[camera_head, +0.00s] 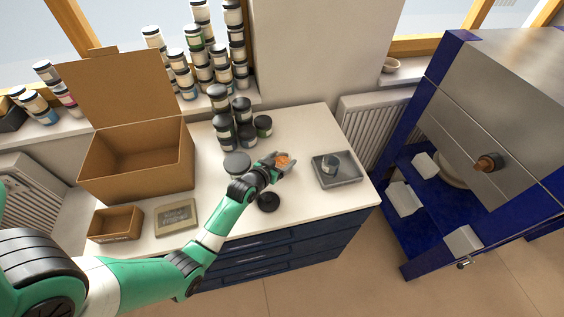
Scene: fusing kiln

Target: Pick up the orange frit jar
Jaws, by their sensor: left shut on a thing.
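The orange frit jar (283,160) is at the right part of the white counter, its orange contents showing from above. My left gripper (281,164) is shut on it, with the fingers on either side. The gripper hides part of the jar, and I cannot tell whether its base touches the counter. My right gripper is not in view.
A grey tray (350,181) holding a small jar (330,165) is to the right. A black lid (268,202) lies in front, a dark round lid (237,163) to the left. Stacked jars (222,130) stand behind. A cardboard box (135,165) is left; the blue kiln (440,110) is right.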

